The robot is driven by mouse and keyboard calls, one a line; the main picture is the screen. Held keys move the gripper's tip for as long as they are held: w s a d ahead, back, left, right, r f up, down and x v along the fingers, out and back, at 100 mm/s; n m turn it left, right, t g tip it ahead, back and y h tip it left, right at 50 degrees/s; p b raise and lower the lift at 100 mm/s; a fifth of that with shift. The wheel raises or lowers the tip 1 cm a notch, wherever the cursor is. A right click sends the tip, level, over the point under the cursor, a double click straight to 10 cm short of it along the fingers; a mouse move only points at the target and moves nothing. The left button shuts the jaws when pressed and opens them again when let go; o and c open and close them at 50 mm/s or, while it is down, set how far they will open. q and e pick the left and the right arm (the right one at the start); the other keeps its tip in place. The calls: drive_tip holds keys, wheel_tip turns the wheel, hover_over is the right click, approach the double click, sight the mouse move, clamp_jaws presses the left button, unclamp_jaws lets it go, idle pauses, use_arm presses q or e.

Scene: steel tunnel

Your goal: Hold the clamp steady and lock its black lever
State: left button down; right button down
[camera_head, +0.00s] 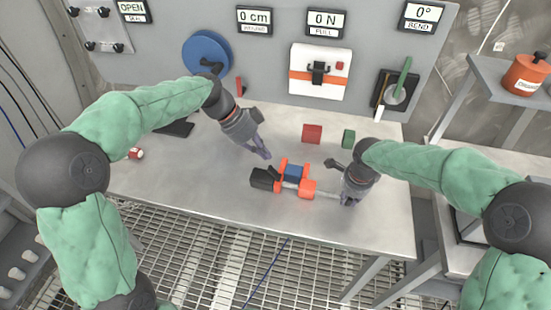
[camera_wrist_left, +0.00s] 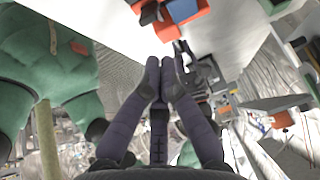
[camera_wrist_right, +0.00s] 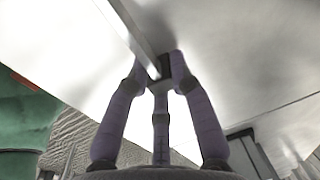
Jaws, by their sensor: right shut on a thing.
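The clamp (camera_head: 308,188) lies on the steel table, with orange parts, a black end at its left and a grey bar running right. A blue block (camera_head: 293,171) sits between its orange parts; both also show at the top of the left wrist view. I cannot clearly tell which black part is the lever. My right gripper (camera_head: 348,202) is shut on the clamp's grey bar (camera_wrist_right: 130,25) near its right end. My left gripper (camera_head: 264,154) is above and left of the clamp, apart from it, its fingertips (camera_wrist_left: 163,68) together and empty.
A red block (camera_head: 312,133) and a green block (camera_head: 349,138) stand behind the clamp. A panel with a blue wheel (camera_head: 207,53), displays and a green lever (camera_head: 403,78) rises at the back. The table's front edge is close to the clamp; its left front is clear.

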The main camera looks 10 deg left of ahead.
use_arm(q)
drive_tip(key=shift+s+a+r, duration=0.1)
drive_tip(key=shift+a+r, duration=0.55)
drive_tip(key=shift+a, duration=0.25)
drive_tip(key=shift+a+r, duration=0.65)
drive_tip(key=shift+a, duration=0.25)
use_arm(e)
drive_tip(key=c, duration=1)
unclamp_jaws()
drive_tip(key=shift+r, duration=0.1)
